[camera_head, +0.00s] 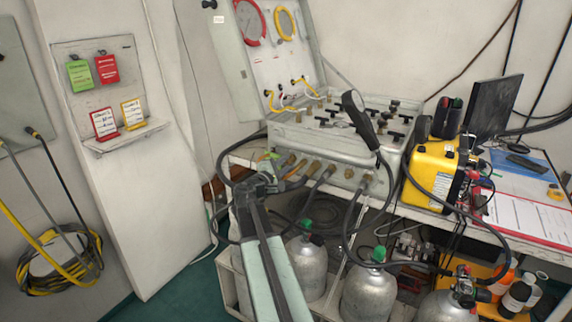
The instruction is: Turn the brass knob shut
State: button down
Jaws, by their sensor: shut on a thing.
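The air panel is an open grey case (335,150) on a bench, with several brass fittings along its front face. The brass knob (288,161) is at the left end of that row. My gripper (268,180) reaches up from below to this left end and is shut on the brass knob. The jaws and the gripped part are small and partly hidden by my arm, so how far the knob is turned cannot be told.
A black hose (224,165) loops close left of my gripper. Gas cylinders (367,293) stand under the bench. A yellow unit (437,177) and monitor (495,106) stand to the right. Green floor (190,285) is clear at left.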

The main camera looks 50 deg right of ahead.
jog(key=shift+m, duration=1.3)
jog(key=c, duration=1.5)
grip_release()
jog(key=v, duration=0.8)
